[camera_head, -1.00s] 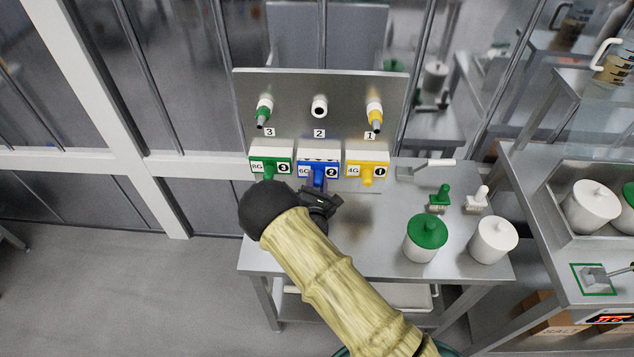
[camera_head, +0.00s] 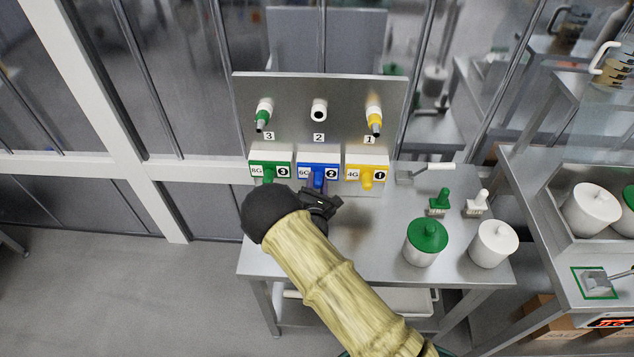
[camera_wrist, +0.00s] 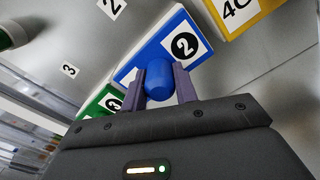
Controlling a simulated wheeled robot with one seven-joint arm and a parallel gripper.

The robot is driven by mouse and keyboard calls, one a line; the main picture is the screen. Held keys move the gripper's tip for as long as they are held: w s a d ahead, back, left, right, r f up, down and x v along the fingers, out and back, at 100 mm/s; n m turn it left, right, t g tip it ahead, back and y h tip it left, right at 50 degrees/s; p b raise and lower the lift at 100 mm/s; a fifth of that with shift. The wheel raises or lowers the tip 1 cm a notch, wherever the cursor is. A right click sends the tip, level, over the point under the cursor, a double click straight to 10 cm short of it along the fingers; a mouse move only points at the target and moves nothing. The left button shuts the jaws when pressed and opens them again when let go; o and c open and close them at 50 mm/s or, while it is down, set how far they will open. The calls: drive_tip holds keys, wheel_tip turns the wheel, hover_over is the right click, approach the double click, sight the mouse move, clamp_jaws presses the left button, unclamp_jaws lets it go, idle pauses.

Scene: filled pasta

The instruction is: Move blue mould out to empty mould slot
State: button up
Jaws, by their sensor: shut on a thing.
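The green mould (camera_head: 270,166) is close on the left, the yellow mould (camera_head: 367,170) close on the right. A green nozzle (camera_head: 264,115) and a yellow nozzle (camera_head: 375,118) stick out above. Lidded pots (camera_head: 426,242) stand on the table to the right.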

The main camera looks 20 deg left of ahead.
drive_tip(key=shift+r, duration=0.15)
drive_tip(key=o, duration=1.3)
idle(0.5)
drive_tip(key=shift+p+v, duration=1.2)
drive_tip(key=shift+v, duration=2.25)
